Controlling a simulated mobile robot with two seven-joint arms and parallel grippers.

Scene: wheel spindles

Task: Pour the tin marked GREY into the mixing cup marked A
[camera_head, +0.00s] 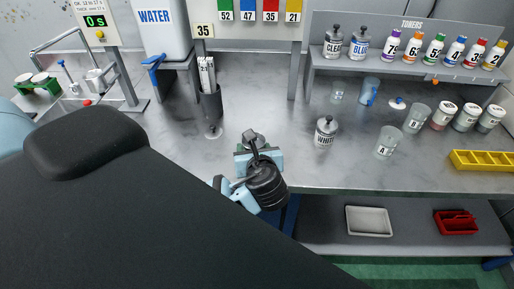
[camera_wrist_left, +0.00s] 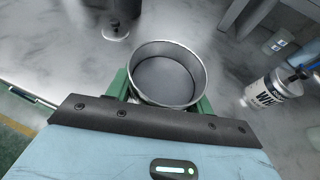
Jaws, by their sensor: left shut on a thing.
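My left gripper (camera_head: 255,155) is above the bench's front part, left of the white tin. In the wrist view its green fingers (camera_wrist_left: 163,100) are shut on an open round metal tin (camera_wrist_left: 168,75). Grey content (camera_wrist_left: 165,80) shows inside, and the tin's label is hidden. In the head view the tin is mostly hidden by the gripper. The mixing cup A (camera_head: 387,143), clear and upright, stands on the bench to the right, apart from the gripper. My right gripper is not in view.
The WHITE tin (camera_head: 325,132) stands between gripper and cup A; it also shows in the wrist view (camera_wrist_left: 265,92). A yellow tray (camera_head: 482,160) lies at the right edge. A toner shelf (camera_head: 410,70) stands behind.

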